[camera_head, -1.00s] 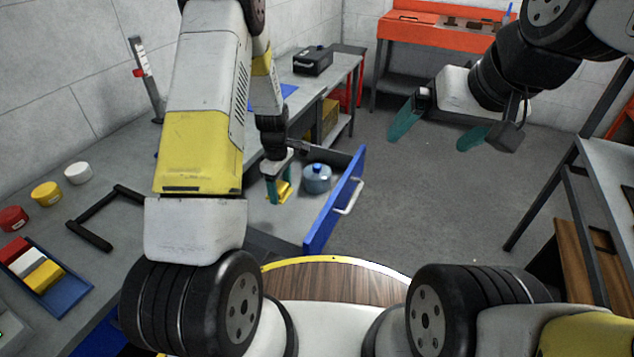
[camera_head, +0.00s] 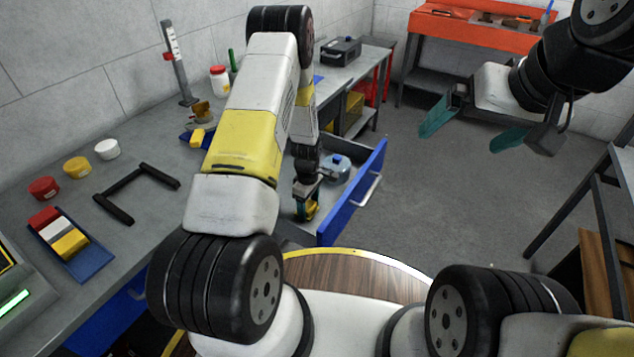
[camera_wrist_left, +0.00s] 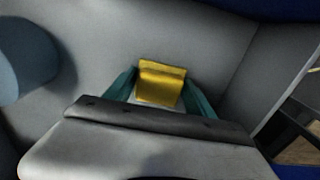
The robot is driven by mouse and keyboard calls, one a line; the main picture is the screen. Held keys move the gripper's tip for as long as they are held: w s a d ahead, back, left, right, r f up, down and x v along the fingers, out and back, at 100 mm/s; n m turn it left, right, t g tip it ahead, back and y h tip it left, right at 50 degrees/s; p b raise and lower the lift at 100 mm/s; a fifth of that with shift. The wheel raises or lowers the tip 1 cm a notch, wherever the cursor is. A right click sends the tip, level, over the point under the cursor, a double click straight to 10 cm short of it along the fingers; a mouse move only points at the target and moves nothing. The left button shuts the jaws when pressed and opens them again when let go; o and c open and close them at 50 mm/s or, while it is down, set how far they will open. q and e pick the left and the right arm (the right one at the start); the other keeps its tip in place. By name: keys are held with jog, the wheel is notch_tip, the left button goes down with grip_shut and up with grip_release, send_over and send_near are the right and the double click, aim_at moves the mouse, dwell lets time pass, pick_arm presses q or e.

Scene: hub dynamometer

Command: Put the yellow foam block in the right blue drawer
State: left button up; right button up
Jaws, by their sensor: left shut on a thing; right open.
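The yellow foam block (camera_wrist_left: 160,83) is between the teal fingers of my left gripper (camera_head: 306,208), which is shut on it. Both are inside the open right blue drawer (camera_head: 352,197), low over its grey floor. In the left wrist view the block sits between the two fingertips; whether it touches the drawer floor I cannot tell. A blue-grey round container (camera_head: 337,170) stands in the same drawer, beyond the block; it also shows at the left of the left wrist view (camera_wrist_left: 24,55). My right gripper (camera_head: 472,130) is open and empty, over the floor at the upper right.
The grey bench (camera_head: 150,225) carries a black handle-shaped bar (camera_head: 135,193), several jars, and a blue tray (camera_head: 90,262) with red, white and yellow blocks. Another yellow piece (camera_head: 197,137) lies farther back. Open floor (camera_head: 440,200) lies right of the drawer.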

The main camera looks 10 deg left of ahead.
pick_arm(q)
jog(key=shift+f, duration=0.1)
jog(key=o, duration=1.3)
